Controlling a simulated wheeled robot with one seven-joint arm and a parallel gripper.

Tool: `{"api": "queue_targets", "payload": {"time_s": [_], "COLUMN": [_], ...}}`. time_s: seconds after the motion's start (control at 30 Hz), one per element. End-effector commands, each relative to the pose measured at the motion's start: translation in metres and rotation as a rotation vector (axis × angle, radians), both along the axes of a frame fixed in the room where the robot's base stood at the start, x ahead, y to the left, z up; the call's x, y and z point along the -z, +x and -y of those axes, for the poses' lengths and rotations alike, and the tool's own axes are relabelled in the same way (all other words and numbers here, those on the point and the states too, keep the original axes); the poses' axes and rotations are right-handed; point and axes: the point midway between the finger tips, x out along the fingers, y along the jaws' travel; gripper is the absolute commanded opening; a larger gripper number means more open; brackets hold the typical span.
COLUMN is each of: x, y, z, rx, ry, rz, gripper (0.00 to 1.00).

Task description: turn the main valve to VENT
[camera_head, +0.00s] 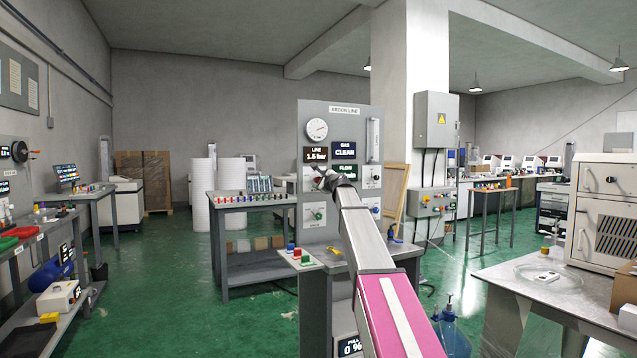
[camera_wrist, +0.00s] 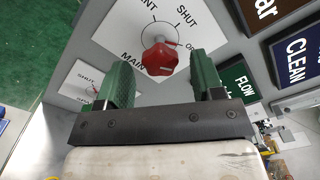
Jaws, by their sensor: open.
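The main valve is a red lobed knob (camera_wrist: 160,58) on a white plate (camera_wrist: 118,35) marked MAIN, with SHUT, a partly cut-off OPEN and another cut-off label around it. A thin red mark at the knob points roughly toward OPEN, but its exact setting is hard to read. My gripper (camera_wrist: 161,66) is open, with one green finger on each side of the knob; contact cannot be told. In the head view my gripper (camera_head: 322,176) is at the ARGON LINE panel (camera_head: 345,110), and my arm hides the main valve.
A second small valve plate (camera_wrist: 90,82) lies lower left in the wrist view. The panel carries a round gauge (camera_head: 317,130) and displays reading 1.5 bar, CLEAN and FLOW. A bench corner with coloured parts (camera_head: 297,254) sits below. Green floor is open at left.

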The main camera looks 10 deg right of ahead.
Motion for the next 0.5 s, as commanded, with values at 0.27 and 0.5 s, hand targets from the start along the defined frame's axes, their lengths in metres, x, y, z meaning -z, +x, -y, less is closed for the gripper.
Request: {"api": "queue_targets", "payload": {"time_s": [0.27,0.5], "x": [-0.001,0.000], "y": [0.024,0.023], "z": [-0.008,-0.008], "rx": [0.001,0.001], "ry": [0.000,0.000], "rz": [0.001,0.001], "gripper": [0.61,0.52]}}
